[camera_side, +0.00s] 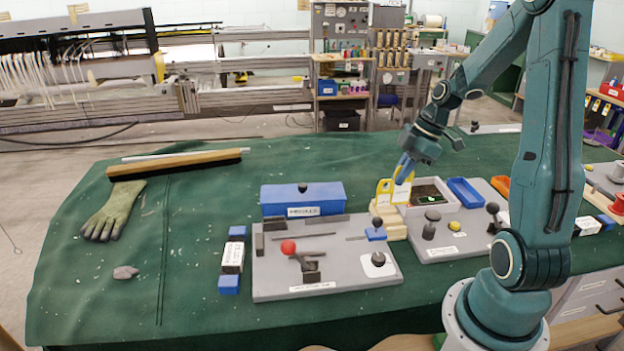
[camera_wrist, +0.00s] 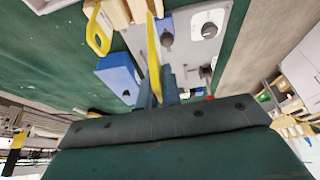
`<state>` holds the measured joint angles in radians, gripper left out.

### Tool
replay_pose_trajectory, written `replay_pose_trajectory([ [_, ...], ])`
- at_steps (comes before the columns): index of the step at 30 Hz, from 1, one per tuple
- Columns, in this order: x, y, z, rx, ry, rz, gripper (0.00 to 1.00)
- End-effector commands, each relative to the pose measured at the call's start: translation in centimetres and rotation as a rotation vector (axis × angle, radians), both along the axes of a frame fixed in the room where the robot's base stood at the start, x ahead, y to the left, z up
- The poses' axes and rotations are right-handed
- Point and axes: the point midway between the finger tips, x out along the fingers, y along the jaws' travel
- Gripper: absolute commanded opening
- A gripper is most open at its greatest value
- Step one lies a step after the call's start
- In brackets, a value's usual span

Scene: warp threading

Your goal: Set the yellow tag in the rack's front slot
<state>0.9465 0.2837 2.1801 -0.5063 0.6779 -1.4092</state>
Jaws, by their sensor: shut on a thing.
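My gripper (camera_side: 404,167) is shut on a yellow tag (camera_side: 403,190), above the pale wooden rack (camera_side: 392,228). In the wrist view the held tag (camera_wrist: 153,58) is seen almost edge-on between my fingertips (camera_wrist: 158,92). A second yellow tag (camera_side: 383,191) with a hole stands upright at the rack, left of the held one. It also shows in the wrist view (camera_wrist: 98,32), apart from the held tag. The wooden rack (camera_wrist: 118,12) is partly cut off there. The slots are not clear, and I cannot tell whether the held tag's lower end touches the rack.
A blue box (camera_side: 302,198) stands left of the rack. A grey board (camera_side: 330,270) with a red-knobbed lever (camera_side: 289,248) lies in front. The green table's left part holds a glove (camera_side: 113,212) and brush (camera_side: 175,164).

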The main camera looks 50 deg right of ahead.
Motion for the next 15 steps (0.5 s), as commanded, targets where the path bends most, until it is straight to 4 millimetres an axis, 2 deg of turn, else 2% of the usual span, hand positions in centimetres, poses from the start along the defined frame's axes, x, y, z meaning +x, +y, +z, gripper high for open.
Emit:
replay_pose_trajectory([
  [15,0.0,0.1,-3.1,0.002,0.002,0.001,0.0],
])
